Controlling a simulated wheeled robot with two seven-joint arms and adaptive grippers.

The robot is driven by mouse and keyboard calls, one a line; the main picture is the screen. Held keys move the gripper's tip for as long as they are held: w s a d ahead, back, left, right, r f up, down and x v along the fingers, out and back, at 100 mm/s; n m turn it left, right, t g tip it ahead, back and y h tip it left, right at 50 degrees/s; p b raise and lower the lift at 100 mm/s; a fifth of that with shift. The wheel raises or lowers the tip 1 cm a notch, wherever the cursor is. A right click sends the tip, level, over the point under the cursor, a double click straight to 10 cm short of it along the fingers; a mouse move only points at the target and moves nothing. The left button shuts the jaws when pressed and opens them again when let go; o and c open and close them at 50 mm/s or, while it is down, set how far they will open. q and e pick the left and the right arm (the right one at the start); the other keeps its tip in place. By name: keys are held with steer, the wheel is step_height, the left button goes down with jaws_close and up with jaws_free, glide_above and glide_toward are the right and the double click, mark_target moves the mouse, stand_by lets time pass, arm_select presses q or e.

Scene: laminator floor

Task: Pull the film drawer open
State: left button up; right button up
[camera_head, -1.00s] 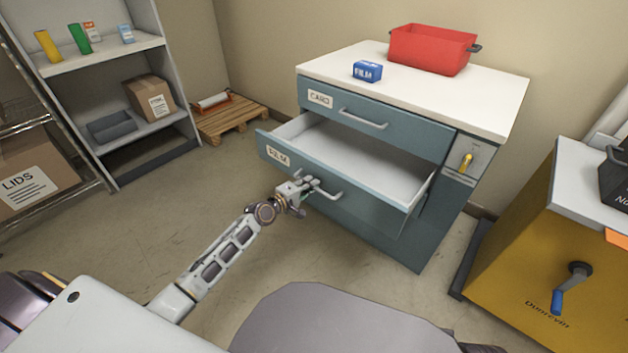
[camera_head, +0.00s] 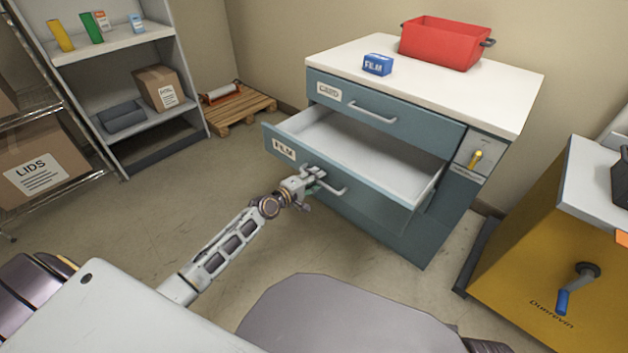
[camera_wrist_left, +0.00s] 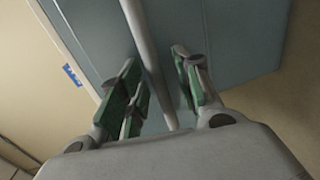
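The film drawer (camera_head: 284,148), blue-grey with a FILM label, stands pulled well out of the cabinet below the closed CARD drawer (camera_head: 388,122). Its pale inside looks empty. My left gripper (camera_head: 312,180) is at the left part of the film drawer's bar handle (camera_head: 334,190). In the left wrist view the green-padded fingers (camera_wrist_left: 158,88) stand apart on either side of the handle bar (camera_wrist_left: 145,50), with a gap showing beside the bar. My right gripper is not in view.
The cabinet top (camera_head: 370,50) holds a blue FILM box (camera_head: 377,65) and a red bin (camera_head: 441,43). A yellow machine (camera_head: 545,260) with a crank stands at the right. Shelves (camera_head: 115,45), a LIDS carton (camera_head: 40,165) and a pallet (camera_head: 238,110) are at the left. The floor before the drawer is clear.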

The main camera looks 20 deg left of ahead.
arm_select(q)
steer(key=v, duration=1.2)
stand_by(0.7)
steer(key=shift+f, duration=0.1)
stand_by(0.5)
